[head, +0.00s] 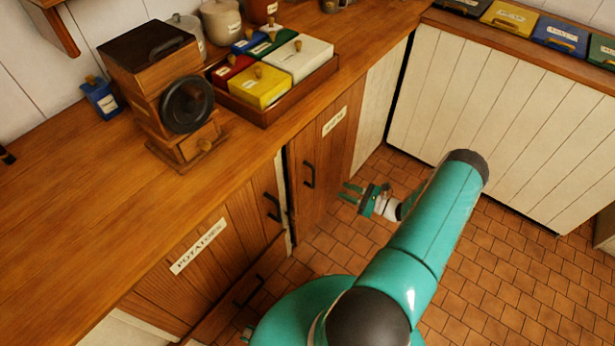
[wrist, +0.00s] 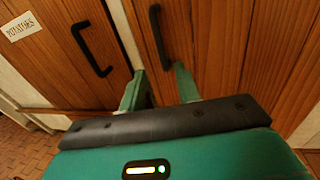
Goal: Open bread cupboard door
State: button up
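The bread cupboard door (head: 325,165) is brown planked wood below the counter, with a small pale label whose word is hard to read. It looks shut. It also shows at the right of the wrist view (wrist: 225,50). Its black bar handle (head: 309,174) is upright near the door's left edge. My gripper (head: 347,193) is in front of this door, apart from the handle in the head view. In the wrist view my gripper (wrist: 161,70) has its fingers spread, with the lower end of the handle (wrist: 157,38) appearing between the fingertips. Nothing is held.
The POTATOES door (head: 225,232) with its own black handle (head: 272,207) is just left. A wooden counter (head: 75,190) above carries a coffee grinder (head: 160,85) and a tray (head: 262,112) of coloured boxes. White panelled cupboards (head: 500,125) stand right. Tiled floor (head: 480,290) is clear.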

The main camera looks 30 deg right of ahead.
aim_at(314, 178)
jog(key=x, duration=1.3)
jog(key=shift+w+a, duration=0.1)
grip_shut()
